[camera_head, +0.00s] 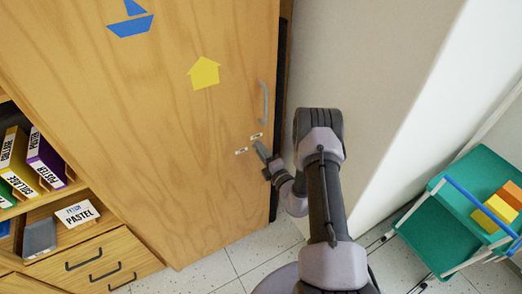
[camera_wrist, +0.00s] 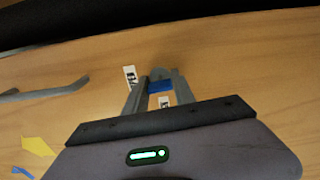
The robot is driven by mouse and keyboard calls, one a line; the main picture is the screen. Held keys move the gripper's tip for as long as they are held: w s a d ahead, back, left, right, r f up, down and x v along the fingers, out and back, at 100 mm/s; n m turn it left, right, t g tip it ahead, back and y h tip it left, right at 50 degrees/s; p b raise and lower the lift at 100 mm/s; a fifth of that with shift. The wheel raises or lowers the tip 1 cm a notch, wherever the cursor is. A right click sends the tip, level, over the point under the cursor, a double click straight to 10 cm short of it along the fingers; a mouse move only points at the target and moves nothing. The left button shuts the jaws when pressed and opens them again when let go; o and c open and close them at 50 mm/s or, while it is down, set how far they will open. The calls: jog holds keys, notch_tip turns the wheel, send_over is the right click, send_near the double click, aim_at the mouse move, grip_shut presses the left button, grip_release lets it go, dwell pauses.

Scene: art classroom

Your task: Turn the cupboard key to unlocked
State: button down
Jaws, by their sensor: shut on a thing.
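The wooden cupboard door (camera_head: 190,150) is shut and fills the left and middle of the head view. My gripper (camera_head: 262,150) reaches its right side, below the grey door handle (camera_head: 264,102). In the wrist view my gripper (camera_wrist: 160,82) is shut on the blue key (camera_wrist: 160,86), close to the door. The keyhole is hidden by the fingers, and I cannot tell the key's exact angle. Two small white labels sit by the key: one (camera_head: 256,136) above the gripper, one (camera_head: 241,151) to its left. Their lettering is too small to read.
A yellow house shape (camera_head: 204,73) and a blue boat (camera_head: 130,22) decorate the door. Shelves with labelled boxes (camera_head: 45,160) and drawers (camera_head: 95,268) stand at left. A white wall (camera_head: 365,70) is beside the cupboard. A teal cart (camera_head: 440,235) with blocks stands at right.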

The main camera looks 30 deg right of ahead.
jog(key=shift+m, duration=0.6)
jog(key=c, duration=1)
grip_release()
jog(key=shift+c, duration=0.2)
jog(key=shift+s, duration=0.1)
jog(key=s+p, duration=0.3)
jog(key=s, duration=1.4)
jog(key=shift+s+d, duration=0.15)
jog(key=shift+d, duration=0.1)
